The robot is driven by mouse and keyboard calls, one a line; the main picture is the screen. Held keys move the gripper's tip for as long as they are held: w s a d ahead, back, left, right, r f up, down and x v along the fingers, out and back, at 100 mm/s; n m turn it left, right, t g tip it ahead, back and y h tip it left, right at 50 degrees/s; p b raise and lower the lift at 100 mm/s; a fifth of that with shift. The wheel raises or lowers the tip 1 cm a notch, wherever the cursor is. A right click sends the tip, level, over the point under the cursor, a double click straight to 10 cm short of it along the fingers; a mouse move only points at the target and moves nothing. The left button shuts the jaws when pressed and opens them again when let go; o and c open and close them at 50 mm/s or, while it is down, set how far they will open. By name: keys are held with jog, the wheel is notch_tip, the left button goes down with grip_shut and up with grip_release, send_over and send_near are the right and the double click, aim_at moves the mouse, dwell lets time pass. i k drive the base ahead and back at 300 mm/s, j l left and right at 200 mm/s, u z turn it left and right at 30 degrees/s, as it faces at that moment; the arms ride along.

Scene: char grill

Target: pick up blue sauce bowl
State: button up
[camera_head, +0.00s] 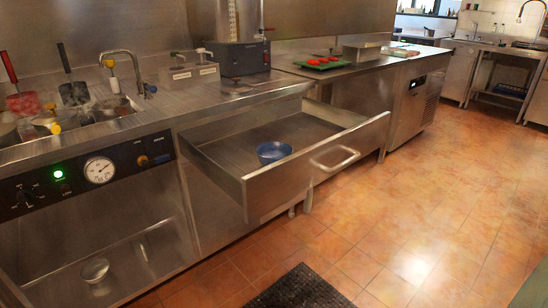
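A small blue bowl (273,151) stands upright inside an open steel drawer (247,190), close to the drawer's front wall and left of its handle (335,158). The bowl looks empty and nothing touches it from above. My gripper is not in this view, so I cannot see whether it is open or shut.
The drawer juts out from under the steel counter (230,92). A fryer unit with a gauge (99,170) is at the left. A green tray with red items (323,63) sits on the counter. A dark mat (303,289) lies on the tiled floor, which is clear at right.

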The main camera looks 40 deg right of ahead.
aim_at(268, 153)
jog(key=l+u, duration=0.55)
jog(key=u, duration=0.2)
jog(key=k+l+u, duration=0.1)
jog(key=l, duration=0.3)
jog(key=k+l+u, duration=0.15)
jog(key=l, duration=0.2)
jog(key=l+u, duration=0.1)
jog(key=l, duration=0.3)
jog(key=k+l, duration=0.15)
jog(key=l, duration=0.2)
jog(key=k+l+u, duration=0.15)
jog(key=l, duration=0.25)
jog(key=k+l, duration=0.15)
jog(key=l, duration=0.2)
jog(key=k+l, duration=0.15)
jog(key=l, duration=0.2)
jog(key=k+l, duration=0.15)
jog(key=l, duration=0.25)
jog(key=k+l, duration=0.15)
jog(key=l, duration=0.2)
jog(key=k+l, duration=0.1)
jog(key=l, duration=0.3)
jog(key=k+l+u, duration=0.1)
jog(key=l, duration=0.25)
jog(key=k+l, duration=0.2)
jog(key=l, duration=0.15)
jog(key=i+l, duration=0.3)
